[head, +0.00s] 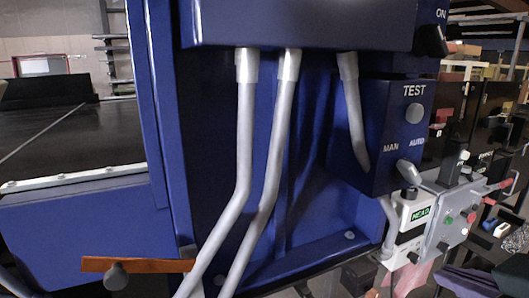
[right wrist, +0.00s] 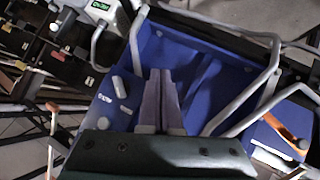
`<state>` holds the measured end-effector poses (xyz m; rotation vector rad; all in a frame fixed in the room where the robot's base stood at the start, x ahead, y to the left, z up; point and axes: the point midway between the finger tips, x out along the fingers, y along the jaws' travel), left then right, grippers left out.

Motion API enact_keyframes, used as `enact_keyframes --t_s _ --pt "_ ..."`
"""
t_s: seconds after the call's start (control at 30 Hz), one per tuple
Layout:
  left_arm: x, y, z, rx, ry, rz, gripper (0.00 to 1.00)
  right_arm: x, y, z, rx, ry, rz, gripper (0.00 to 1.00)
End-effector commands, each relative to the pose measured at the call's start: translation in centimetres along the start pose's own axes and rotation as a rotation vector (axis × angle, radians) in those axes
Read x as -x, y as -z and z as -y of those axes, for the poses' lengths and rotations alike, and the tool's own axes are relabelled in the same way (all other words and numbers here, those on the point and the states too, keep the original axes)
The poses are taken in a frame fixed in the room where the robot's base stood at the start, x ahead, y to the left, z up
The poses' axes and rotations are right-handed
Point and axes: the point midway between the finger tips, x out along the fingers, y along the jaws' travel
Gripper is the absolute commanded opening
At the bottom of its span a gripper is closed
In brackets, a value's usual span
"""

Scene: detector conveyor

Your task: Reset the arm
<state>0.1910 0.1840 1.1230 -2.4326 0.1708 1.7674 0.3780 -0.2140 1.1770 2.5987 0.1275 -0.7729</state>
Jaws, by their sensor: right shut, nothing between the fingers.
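My right gripper (right wrist: 162,72) shows in the right wrist view as two purple-grey fingers close together, with nothing between them. It points toward the blue machine housing (right wrist: 205,72), and I cannot tell the gap to it. The same housing fills the middle of the head view (head: 315,215), with pale pipes (head: 245,140) running down its front. A blue switch box (head: 375,120) marked TEST, MAN and AUTO juts out at its right. I cannot pick out the right gripper's fingers with certainty in the head view. My left gripper does not show.
A dark conveyor belt (head: 70,130) lies at the left. A white box with a green HEAD label (head: 408,235) and a grey button box (head: 450,220) crowd the right, with cluttered shelves behind.

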Motion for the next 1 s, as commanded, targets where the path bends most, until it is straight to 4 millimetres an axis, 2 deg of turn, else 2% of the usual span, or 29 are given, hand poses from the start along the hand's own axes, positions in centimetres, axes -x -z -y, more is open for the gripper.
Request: enact_keyframes --t_s 0.03,0.1,0.17,0.3,0.33,0.37,0.57,0.8,0.9,1.0 --pt "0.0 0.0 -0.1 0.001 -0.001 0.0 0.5 1.8 -2.6 1.9 -0.064 0.043 0.115 0.0" --pt "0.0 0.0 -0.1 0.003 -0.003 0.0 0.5 4.5 -5.9 4.0 -0.131 0.1 0.272 0.0" --pt "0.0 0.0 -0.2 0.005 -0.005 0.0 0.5 7.0 -8.2 5.7 -0.177 0.148 0.395 0.0" --pt "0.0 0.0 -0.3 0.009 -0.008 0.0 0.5 13.6 -12.3 9.1 -0.268 0.264 0.658 0.0" --pt "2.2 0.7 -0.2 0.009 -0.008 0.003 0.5 14.7 -10.4 8.0 -0.262 0.26 0.653 0.0" --pt "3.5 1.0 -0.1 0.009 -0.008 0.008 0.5 15.2 -9.2 7.3 -0.258 0.257 0.647 0.0" --pt "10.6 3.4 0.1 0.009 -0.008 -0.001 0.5 19.0 -3.8 4.6 -0.254 0.254 0.646 0.0" --pt "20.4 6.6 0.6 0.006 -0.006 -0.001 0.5 24.6 4.0 0.7 -0.253 0.253 0.645 0.0" --pt "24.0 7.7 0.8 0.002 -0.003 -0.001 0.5 26.6 6.8 -0.7 -0.253 0.253 0.645 0.0" --pt "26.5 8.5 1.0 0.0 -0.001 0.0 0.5 28.0 8.8 -1.7 -0.253 0.253 0.645 0.0"
